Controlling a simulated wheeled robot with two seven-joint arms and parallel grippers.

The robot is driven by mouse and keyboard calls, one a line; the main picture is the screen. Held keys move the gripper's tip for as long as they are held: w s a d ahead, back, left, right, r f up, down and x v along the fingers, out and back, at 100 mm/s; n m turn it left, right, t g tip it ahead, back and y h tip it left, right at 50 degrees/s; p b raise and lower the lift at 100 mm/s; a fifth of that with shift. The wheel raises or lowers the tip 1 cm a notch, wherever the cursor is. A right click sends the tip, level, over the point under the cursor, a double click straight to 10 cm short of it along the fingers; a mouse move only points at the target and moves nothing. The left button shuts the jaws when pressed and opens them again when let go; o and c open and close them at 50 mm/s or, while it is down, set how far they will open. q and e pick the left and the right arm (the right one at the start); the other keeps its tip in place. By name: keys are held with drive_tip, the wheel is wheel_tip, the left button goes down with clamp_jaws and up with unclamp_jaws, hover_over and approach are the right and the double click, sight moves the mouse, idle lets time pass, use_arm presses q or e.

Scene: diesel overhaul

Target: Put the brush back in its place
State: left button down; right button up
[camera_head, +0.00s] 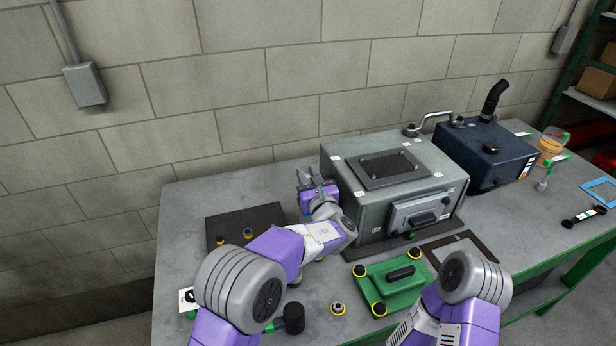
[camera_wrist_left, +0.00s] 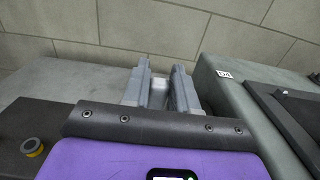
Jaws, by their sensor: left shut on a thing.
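My left gripper (camera_head: 316,183) is at the back of the bench, just left of the grey engine housing (camera_head: 345,193). In the left wrist view its two grey fingers (camera_wrist_left: 159,90) are shut on a small pale grey thing (camera_wrist_left: 158,93). Only a little of this thing shows between the fingers, so I cannot tell from its shape whether it is the brush. No other thing is clearly a brush. My right arm comes in at the bottom right, but its gripper is out of view.
A dark mat (camera_head: 232,226) with small yellow-ringed parts lies left of my left arm. A green cover (camera_head: 393,287) lies in front of the housing. A dark blue tank (camera_head: 487,158) and an orange container (camera_head: 550,148) stand to the right. A black-headed tool (camera_head: 293,317) lies near the front.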

use_arm(q)
drive_tip(key=shift+f, duration=0.1)
idle(0.4)
drive_tip(key=shift+f+b, duration=2.7)
drive_tip(key=shift+f, duration=0.4)
drive_tip(key=c, duration=0.8)
unclamp_jaws()
drive_tip(key=shift+s, duration=0.1)
drive_tip(key=v, duration=0.7)
drive_tip(key=shift+s+p, duration=0.2)
drive_tip(key=shift+p, duration=0.2)
